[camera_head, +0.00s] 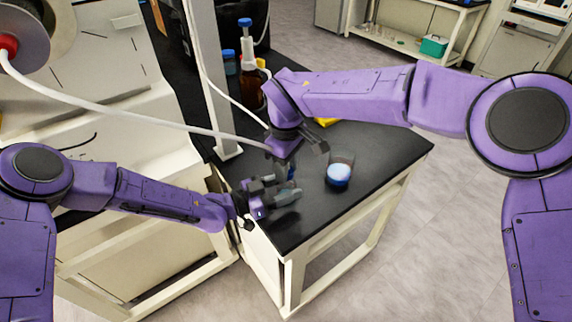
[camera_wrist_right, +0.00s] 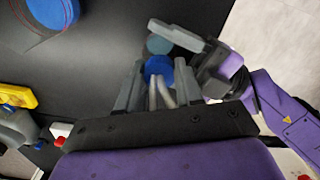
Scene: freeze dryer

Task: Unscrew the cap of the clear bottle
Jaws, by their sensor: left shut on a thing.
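The clear bottle (camera_head: 291,171) stands between my two grippers over the black bench, mostly hidden in the head view. In the right wrist view its blue cap (camera_wrist_right: 158,66) shows, with a teal round part (camera_wrist_right: 158,45) beside it. My left gripper (camera_head: 284,190) is shut on the bottle, coming in from the left; it also shows in the right wrist view (camera_wrist_right: 180,50). My right gripper (camera_head: 298,150) points down from above. In its wrist view the fingers (camera_wrist_right: 159,72) are apart on either side of the blue cap, with narrow gaps seen.
A yellow object (camera_head: 326,122) lies behind my right gripper. A brown bottle with a blue top (camera_head: 247,62) stands farther back. A white post (camera_head: 210,80) and hose are at left. The bench's right side is clear.

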